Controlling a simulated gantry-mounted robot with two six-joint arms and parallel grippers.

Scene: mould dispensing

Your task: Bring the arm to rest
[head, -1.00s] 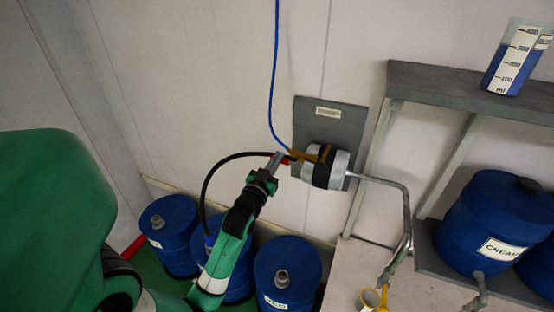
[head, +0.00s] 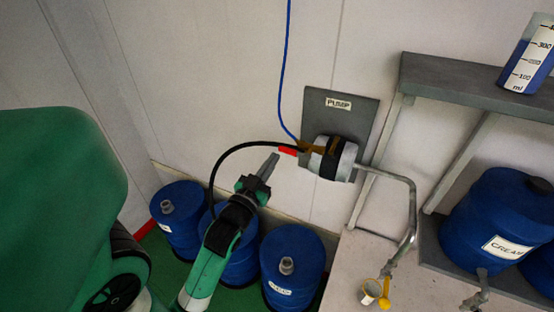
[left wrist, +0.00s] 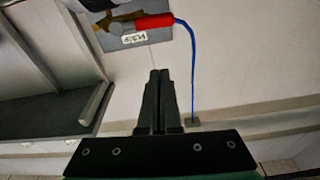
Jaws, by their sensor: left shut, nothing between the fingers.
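My left gripper (head: 268,168) is shut and empty, pointing up and to the right toward the wall. It is below and left of the pump (head: 332,158), apart from it. The pump is a silver cylinder with a black band on a grey wall plate (head: 358,112) labelled PUMP. My right gripper is not in view.
Blue drums (head: 292,262) stand on the green floor around and behind my left arm. A metal spout pipe (head: 413,205) runs from the pump to above a yellow-handled cup (head: 372,291) on a pale bench. A grey shelf (head: 460,88) holds a measuring beaker (head: 527,62); a CREAM drum (head: 495,225) stands below.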

